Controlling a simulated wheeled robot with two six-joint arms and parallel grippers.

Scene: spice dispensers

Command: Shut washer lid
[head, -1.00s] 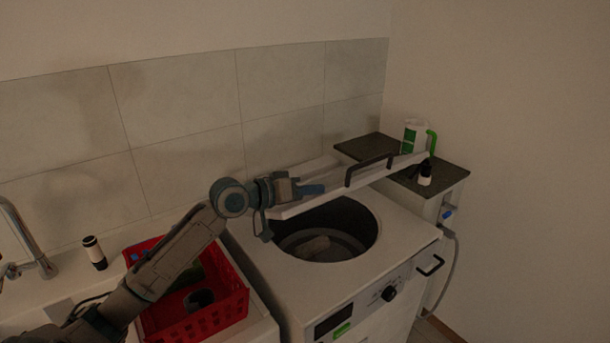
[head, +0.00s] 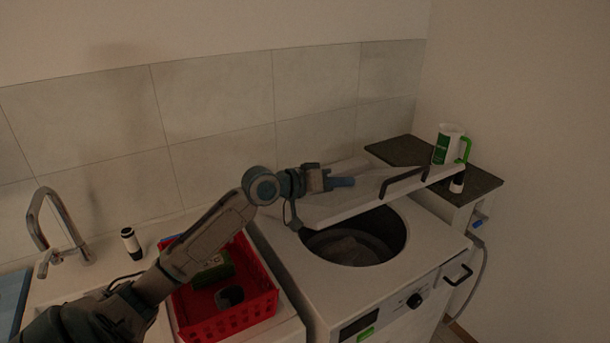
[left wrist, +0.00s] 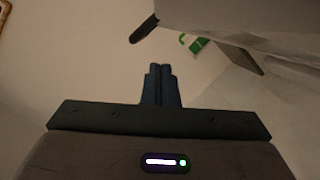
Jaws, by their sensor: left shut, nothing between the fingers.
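The washer (head: 300,285) is a white top-loader with a round dark drum opening (head: 365,245), and something pale lies inside. Its white lid (head: 345,208) is tilted partly open over the back of the opening, with a dark bar handle (head: 402,180) on it. My left gripper (head: 350,182) is shut and empty at the upper face of the lid, left of the handle; I cannot tell whether it touches. In the left wrist view its closed fingers (left wrist: 160,85) point towards the wall, with the pale lid (left wrist: 240,20) above right. My right gripper is not in view.
A red basket (head: 225,315) with dark items stands left of the washer. A dark-topped cabinet (head: 405,150) to the right bears a white and green jug (head: 447,145) and a small dark bottle (head: 457,183). A faucet (head: 60,225) and another bottle (head: 131,243) are at far left.

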